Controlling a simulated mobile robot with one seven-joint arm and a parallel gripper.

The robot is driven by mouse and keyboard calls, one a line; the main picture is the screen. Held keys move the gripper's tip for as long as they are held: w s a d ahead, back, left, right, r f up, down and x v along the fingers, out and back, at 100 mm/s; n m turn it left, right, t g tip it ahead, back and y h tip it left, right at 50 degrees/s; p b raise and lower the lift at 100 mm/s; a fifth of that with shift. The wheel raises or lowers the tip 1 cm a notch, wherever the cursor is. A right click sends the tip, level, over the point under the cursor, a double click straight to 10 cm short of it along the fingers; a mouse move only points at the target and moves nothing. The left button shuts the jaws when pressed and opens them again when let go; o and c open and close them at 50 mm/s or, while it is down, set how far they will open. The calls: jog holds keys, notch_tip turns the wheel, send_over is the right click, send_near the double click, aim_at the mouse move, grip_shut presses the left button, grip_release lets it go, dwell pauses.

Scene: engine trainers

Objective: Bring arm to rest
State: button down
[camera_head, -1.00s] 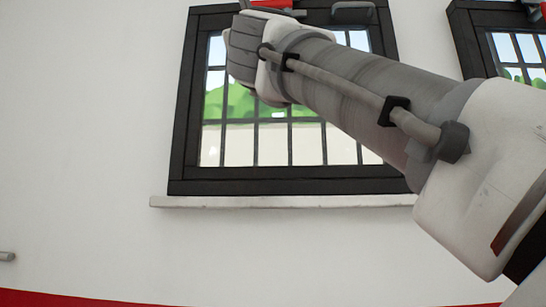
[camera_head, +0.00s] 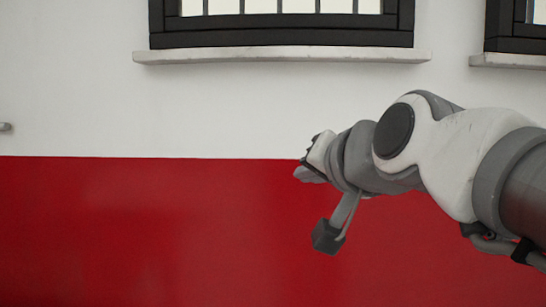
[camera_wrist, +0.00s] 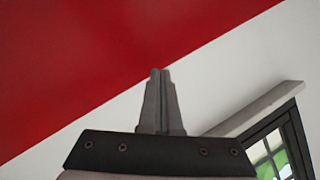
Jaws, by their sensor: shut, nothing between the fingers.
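My gripper (camera_wrist: 160,75) shows in the wrist view with its two grey fingers together and nothing between them. In the head view my arm comes in from the right edge, bent, with its wrist end (camera_head: 312,160) in front of the wall, near the line between white and red. The fingers are mostly hidden behind the wrist in that view. The gripper appears to touch nothing.
The wall is white above (camera_head: 80,90) and red below (camera_head: 120,230). A barred window (camera_head: 280,38) with a pale sill (camera_head: 280,55) is above the arm. A second window sill (camera_head: 510,61) is at the right. A small grey fitting (camera_head: 5,127) is at the left edge.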

jog(key=s+d+f+n+g+h, duration=0.1)
jog(key=s+d+f+g, duration=0.2)
jog(key=s+f, duration=0.35)
jog(key=s+d+f+n+g+h, duration=0.2)
jog(key=s+d+f, duration=0.1)
jog(key=f, duration=0.7)
jog(key=s+d+f+n+g+h, duration=0.1)
jog(key=s+d+f+g, duration=0.15)
jog(key=s+f, duration=0.4)
notch_tip(320, 180, up, 12)
jog(key=w+p, duration=0.1)
jog(key=p, duration=1.3)
jog(key=shift+w+a, duration=0.15)
jog(key=shift+w, duration=0.05)
jog(key=c, duration=1.5)
grip_release()
jog(key=shift+f+g, duration=0.1)
jog(key=shift+g, duration=0.15)
jog(key=shift+c, duration=0.2)
